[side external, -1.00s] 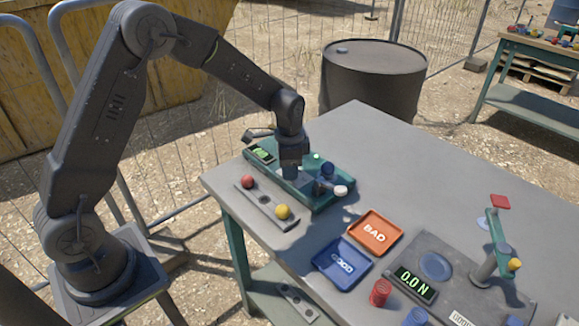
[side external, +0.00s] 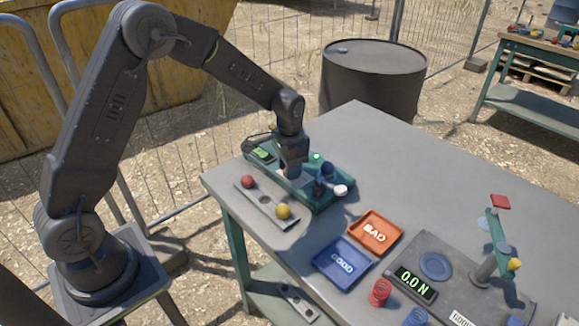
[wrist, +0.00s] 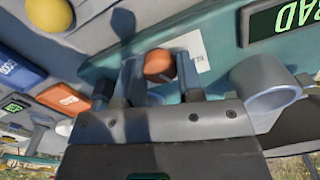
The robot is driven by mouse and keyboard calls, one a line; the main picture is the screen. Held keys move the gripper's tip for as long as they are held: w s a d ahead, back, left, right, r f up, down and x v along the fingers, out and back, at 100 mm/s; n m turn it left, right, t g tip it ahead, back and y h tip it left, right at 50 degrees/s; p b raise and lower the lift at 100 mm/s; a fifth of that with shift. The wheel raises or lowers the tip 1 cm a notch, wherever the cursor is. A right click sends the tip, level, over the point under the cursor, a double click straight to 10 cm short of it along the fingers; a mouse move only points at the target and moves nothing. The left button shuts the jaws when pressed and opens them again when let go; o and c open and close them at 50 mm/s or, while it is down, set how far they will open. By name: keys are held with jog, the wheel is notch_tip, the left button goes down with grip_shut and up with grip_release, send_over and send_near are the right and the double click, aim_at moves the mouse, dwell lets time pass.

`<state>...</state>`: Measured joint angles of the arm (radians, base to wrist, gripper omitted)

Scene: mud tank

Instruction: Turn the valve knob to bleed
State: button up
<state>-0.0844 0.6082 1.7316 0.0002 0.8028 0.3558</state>
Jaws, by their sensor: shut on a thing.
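The teal valve unit (side external: 318,200) lies on the near left part of the grey table, with a small green display (side external: 263,154) at its left end. My gripper (wrist: 160,72) is down at this unit. In the wrist view its two fingers stand on either side of an orange-red knob (wrist: 159,62), which I take as the valve knob, and are shut on it. A white label (wrist: 196,50) beside the knob is partly hidden, so I cannot read the knob's setting. In the side view my gripper (side external: 299,182) hides the knob.
A grey strip (side external: 262,208) with a red ball (side external: 248,181) and a yellow ball (side external: 283,212) lies in front. Blue GOOD (side external: 343,263) and orange BAD (side external: 375,233) trays sit to the right. The back of the table is clear.

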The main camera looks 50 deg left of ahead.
jog(key=n, duration=0.5)
jog(key=shift+r+n, duration=0.1)
jog(key=shift+n, duration=0.2)
dwell(0.4)
jog(key=o, duration=0.9)
notch_tip(320, 180, up, 14)
jog(key=shift+f, duration=0.1)
